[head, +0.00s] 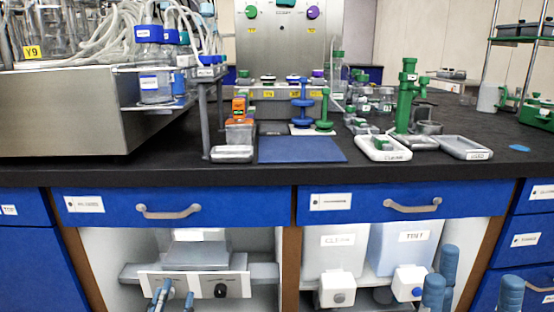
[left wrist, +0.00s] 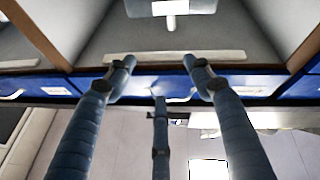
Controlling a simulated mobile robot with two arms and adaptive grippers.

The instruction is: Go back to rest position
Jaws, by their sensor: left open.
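My left gripper (head: 171,294) is at the bottom left of the head view, in front of the open lower cabinet and below the bench top. In the left wrist view its blue-grey fingers (left wrist: 160,72) are spread apart with nothing between them. My right gripper (head: 470,286) is at the bottom right of the head view, in front of the cabinet with white containers. Its thick blue fingers stand apart, and nothing shows between them. The rest of the right gripper is cut off by the frame edge.
The black bench top (head: 330,175) carries a blue mat (head: 300,150), trays (head: 465,148), a green stand (head: 405,100) and a steel unit (head: 65,110) with bottles. Blue drawers (head: 245,207) with protruding handles (head: 168,212) run below its front edge. The open cabinet holds a balance-like device (head: 195,284).

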